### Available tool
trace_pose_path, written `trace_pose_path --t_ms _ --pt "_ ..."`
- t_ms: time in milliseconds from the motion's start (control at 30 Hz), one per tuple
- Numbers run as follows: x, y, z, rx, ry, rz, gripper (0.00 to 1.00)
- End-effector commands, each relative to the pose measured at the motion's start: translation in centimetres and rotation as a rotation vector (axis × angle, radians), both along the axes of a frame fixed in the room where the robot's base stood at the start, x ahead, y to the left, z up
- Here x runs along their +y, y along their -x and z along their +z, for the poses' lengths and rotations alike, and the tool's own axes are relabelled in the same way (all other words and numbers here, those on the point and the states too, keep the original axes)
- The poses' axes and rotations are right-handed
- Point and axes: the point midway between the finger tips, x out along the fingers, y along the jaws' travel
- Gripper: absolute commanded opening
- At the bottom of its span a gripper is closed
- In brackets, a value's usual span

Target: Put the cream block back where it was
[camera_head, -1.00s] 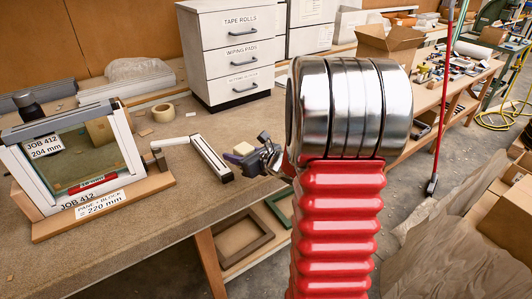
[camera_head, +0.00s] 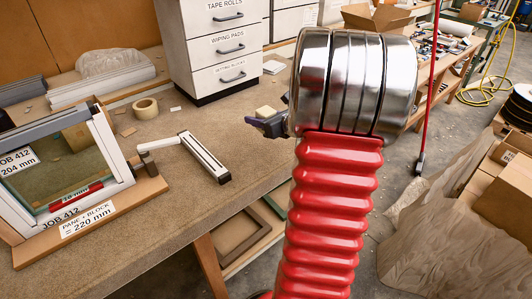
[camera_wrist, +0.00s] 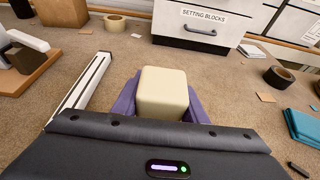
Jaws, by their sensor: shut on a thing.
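The cream block (camera_wrist: 162,90) sits between the purple fingers of my gripper (camera_wrist: 161,100) in the wrist view. My gripper is shut on it. In the head view the cream block (camera_head: 265,112) shows small above the purple fingers of my gripper (camera_head: 268,124), over the bench's right edge area. My own arm hides most of the gripper there. The white drawer cabinet (camera_head: 205,53) stands at the back of the bench. Its lowest drawer, labelled "SETTING BLOCKS" (camera_wrist: 203,20), is in front of me in the wrist view and looks shut.
A framed glass pane (camera_head: 75,155) stands on a wooden base at left. A white L-shaped bar (camera_head: 200,153) lies on the bench, left of my gripper. A tape roll (camera_head: 145,108) lies behind it. A black roll (camera_wrist: 279,76) and teal pads (camera_wrist: 303,125) lie at right. Bench before the cabinet is mostly clear.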

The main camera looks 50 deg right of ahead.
Motion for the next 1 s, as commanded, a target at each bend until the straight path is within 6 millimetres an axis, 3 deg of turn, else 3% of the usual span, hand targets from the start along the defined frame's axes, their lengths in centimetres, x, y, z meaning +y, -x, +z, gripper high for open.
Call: trace_pose_path --t_ms 167,500,1000 --pt "-0.1 0.1 -1.2 0.002 -0.005 -0.003 0.0" --pt "-0.1 0.1 -5.9 0.001 -0.003 -0.003 0.0" --pt "-0.1 0.1 -7.1 0.001 -0.002 -0.003 0.0"
